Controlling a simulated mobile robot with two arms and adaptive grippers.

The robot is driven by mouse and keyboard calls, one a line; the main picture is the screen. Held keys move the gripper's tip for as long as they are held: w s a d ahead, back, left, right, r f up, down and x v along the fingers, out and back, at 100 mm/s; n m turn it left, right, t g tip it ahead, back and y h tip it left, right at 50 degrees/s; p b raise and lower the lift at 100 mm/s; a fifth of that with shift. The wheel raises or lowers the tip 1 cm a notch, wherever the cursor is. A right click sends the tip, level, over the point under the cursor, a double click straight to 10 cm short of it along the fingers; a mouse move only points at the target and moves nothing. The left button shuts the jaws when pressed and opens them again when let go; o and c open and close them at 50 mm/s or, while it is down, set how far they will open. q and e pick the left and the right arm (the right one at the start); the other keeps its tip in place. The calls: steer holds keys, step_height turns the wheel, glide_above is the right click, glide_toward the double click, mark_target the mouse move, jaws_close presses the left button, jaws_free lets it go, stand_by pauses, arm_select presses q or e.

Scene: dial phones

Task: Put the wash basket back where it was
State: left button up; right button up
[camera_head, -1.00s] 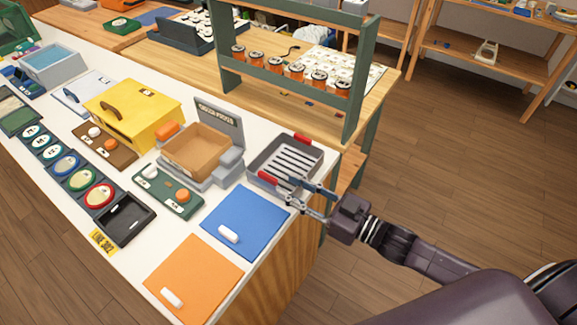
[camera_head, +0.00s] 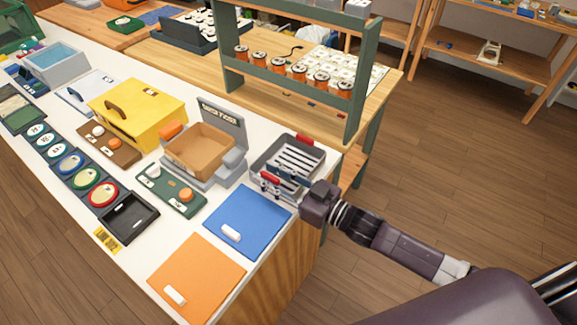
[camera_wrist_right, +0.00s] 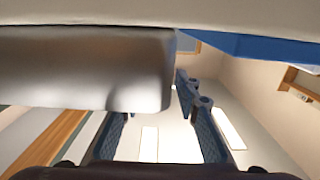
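The wash basket (camera_head: 294,158) is a grey slatted tray with red handles at its far and near ends. It sits at the right edge of the white counter, beside the brown tray. My right gripper (camera_head: 278,183) is at its near end, close beside the near red handle; I cannot tell whether it touches. In the right wrist view the two blue fingers are spread apart with nothing visible between them. A grey wall, likely the basket's (camera_wrist_right: 85,70), covers the left finger's tip. My left gripper is not in view.
A brown tray on a grey scale-like stand (camera_head: 200,150) stands left of the basket. A blue mat (camera_head: 250,215) and an orange mat (camera_head: 200,278), each with a white piece, lie in front. A green rack with orange jars (camera_head: 300,70) rises behind.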

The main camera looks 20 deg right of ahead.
jaws_close()
steer(key=shift+r, duration=0.15)
step_height(320, 180, up, 20)
steer(key=s+a+f+m+t+h, duration=0.1)
steer(key=s+a+f+m+h, duration=0.1)
steer(key=s+f, duration=0.15)
steer(key=s+d+f+m+t+h, duration=0.2)
steer(key=s+d+f+m+h, duration=0.2)
steer(key=d+h, duration=0.5)
steer(key=shift+s+d+m+t, duration=0.45)
steer(key=shift+s+m, duration=0.35)
steer(key=shift+s, duration=0.15)
steer(key=shift+a, duration=0.1)
